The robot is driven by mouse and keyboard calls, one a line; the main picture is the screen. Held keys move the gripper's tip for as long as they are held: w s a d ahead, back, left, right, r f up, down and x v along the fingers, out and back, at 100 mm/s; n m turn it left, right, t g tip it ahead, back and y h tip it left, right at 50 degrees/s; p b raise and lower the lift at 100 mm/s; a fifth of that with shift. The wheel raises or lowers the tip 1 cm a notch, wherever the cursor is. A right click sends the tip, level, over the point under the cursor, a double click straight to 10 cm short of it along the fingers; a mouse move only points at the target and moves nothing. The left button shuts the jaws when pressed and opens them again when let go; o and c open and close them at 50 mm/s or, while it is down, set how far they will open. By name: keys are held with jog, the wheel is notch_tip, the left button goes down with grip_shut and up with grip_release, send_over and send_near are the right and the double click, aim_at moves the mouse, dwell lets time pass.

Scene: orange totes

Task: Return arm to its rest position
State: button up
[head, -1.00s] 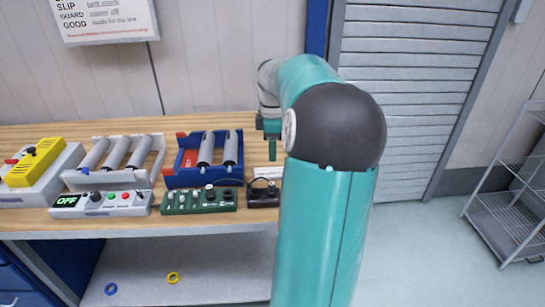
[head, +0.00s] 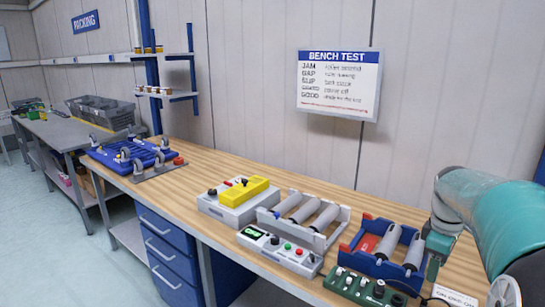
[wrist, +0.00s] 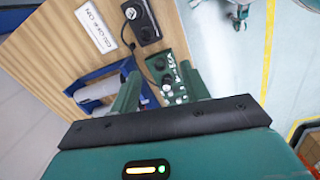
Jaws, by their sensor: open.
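My gripper (head: 434,264) is at the right of the head view, pointing down at the right end of the blue roller unit (head: 388,247). My teal arm bends in from the right edge. In the wrist view, the two green fingers of my gripper (wrist: 160,88) stand apart with nothing held between them. Beyond them lie the green control box (wrist: 180,80) and part of the blue roller unit (wrist: 95,90). The fingertips are partly hidden by the arm in the head view, and I cannot tell their exact height above the bench.
The wooden bench (head: 215,165) also holds a white roller unit (head: 290,228), an OFF-display box (head: 275,250), a yellow-topped box (head: 240,196) and a blue caster frame (head: 125,152). A small black box (wrist: 140,18) is near the gripper. A wall sign (head: 338,83) hangs behind.

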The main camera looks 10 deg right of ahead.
jog(key=a+r+m+t+h, duration=0.1)
jog(key=a+r+m, duration=0.15)
jog(key=a, duration=1.05)
jog(key=s+a+m+t, duration=0.1)
jog(key=s+a, duration=0.2)
jog(key=a, duration=0.3)
jog(key=s+a+f+m+t+y, duration=0.1)
jog(key=s+a+t, duration=0.1)
jog(key=s+a, duration=0.2)
jog(key=s+a+f+m+t+y, duration=0.1)
jog(key=s+a+m, duration=0.1)
jog(key=a, duration=0.7)
jog(key=shift+s+a, duration=0.3)
jog(key=shift+s, duration=0.5)
